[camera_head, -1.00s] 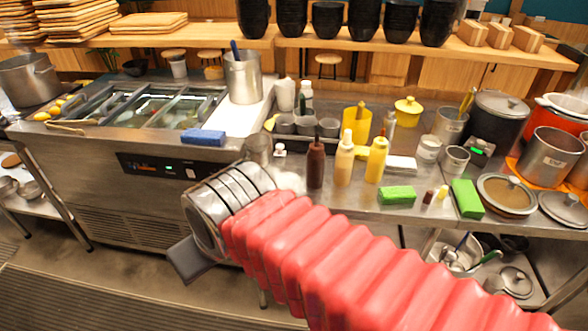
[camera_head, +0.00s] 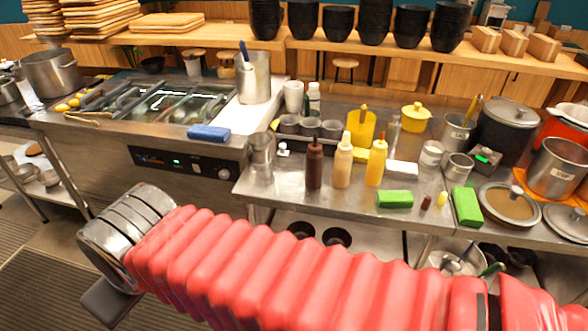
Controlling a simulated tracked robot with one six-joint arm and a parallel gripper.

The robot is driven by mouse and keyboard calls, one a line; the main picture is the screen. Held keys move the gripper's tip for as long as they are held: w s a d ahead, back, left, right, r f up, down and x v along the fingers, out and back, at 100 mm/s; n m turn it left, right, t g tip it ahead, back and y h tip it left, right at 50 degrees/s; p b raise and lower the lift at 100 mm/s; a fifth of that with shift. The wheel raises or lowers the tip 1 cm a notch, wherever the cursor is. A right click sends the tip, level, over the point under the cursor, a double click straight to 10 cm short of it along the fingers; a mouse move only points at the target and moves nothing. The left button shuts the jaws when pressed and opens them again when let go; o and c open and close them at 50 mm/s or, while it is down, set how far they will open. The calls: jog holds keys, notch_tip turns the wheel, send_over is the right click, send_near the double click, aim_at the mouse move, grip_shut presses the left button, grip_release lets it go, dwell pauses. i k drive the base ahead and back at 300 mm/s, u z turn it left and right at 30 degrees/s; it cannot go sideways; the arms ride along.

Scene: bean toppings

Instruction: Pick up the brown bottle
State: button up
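The brown bottle (camera_head: 314,166) stands upright on the steel counter, near its front edge. It is the leftmost of three squeeze bottles, with a cream bottle (camera_head: 343,162) and a yellow bottle (camera_head: 376,163) to its right. My arm, in a red ribbed sleeve, reaches across the lower part of the view to the left. Its grey metal end is at the lower left, in front of the counter and well apart from the brown bottle. A dark flat part shows at that end, but I cannot make out the fingertips or whether they hold anything.
A blue sponge (camera_head: 208,132) lies left of the bottles, and a steel cup (camera_head: 262,149) stands between. Green sponges (camera_head: 395,199) lie to the right. Small grey cups (camera_head: 309,127) stand behind the bottles. A steel pot (camera_head: 556,168) is at far right.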

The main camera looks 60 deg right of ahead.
aim_at(314, 156)
jog(key=u, duration=1.3)
jog(key=k, duration=1.4)
jog(key=z, duration=0.6)
jog(key=i, duration=0.85)
jog(key=z, duration=0.05)
